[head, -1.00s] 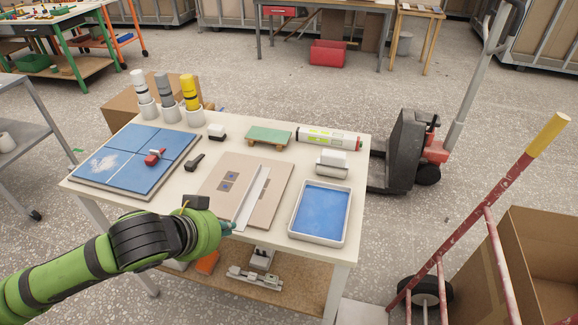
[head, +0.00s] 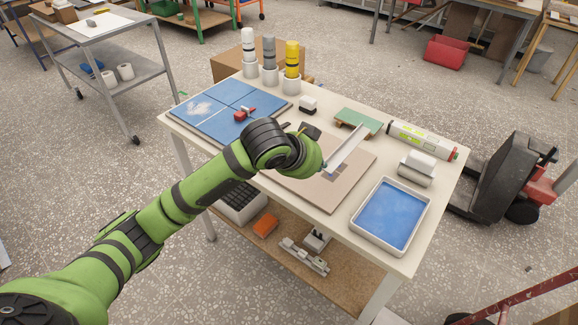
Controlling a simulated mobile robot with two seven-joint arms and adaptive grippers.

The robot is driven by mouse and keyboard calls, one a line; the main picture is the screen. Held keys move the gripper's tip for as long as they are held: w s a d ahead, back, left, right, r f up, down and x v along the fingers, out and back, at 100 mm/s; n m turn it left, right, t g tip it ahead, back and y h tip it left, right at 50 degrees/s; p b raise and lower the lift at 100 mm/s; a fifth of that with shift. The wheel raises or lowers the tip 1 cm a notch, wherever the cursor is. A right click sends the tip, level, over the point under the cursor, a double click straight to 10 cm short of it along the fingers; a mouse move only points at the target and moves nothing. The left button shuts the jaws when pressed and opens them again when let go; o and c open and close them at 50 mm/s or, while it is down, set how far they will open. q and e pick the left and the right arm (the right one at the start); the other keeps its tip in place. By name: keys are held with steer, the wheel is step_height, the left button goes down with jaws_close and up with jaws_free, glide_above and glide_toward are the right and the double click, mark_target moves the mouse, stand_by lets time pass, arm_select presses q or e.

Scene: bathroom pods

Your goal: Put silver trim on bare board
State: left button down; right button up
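The silver trim (head: 347,152) is a long thin pale strip. Its near end meets my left gripper (head: 324,167), which appears shut on it; the wrist hides most of the fingers. The trim slants up and to the right over the tan board (head: 312,192), and its far end reaches toward the green-topped block. The board lies flat on the white table (head: 445,205) and has small grey-blue marks near the trim. My forearm and wrist cover part of the board's left side. My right gripper is not in view.
A blue tiled panel (head: 215,112) lies at the left, with a red tool (head: 245,113) on it. A white-rimmed blue tray (head: 390,214) is at the right.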

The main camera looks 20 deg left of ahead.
arm_select(q)
steer(key=p, duration=0.2)
glide_above(282, 181)
steer(key=s, duration=0.2)
steer(key=f, duration=0.4)
steer(key=a+f, duration=0.1)
steer(key=f, duration=0.1)
steer(key=shift+s+f, duration=0.2)
steer(key=shift+f, duration=0.25)
step_height(282, 181, down, 3)
steer(key=shift+f+p, duration=0.15)
steer(key=shift+p, duration=0.25)
steer(key=shift+a+f, duration=0.1)
steer(key=shift+f, duration=0.35)
steer(key=c, duration=1.4)
jaws_free()
steer(key=shift+c, duration=0.2)
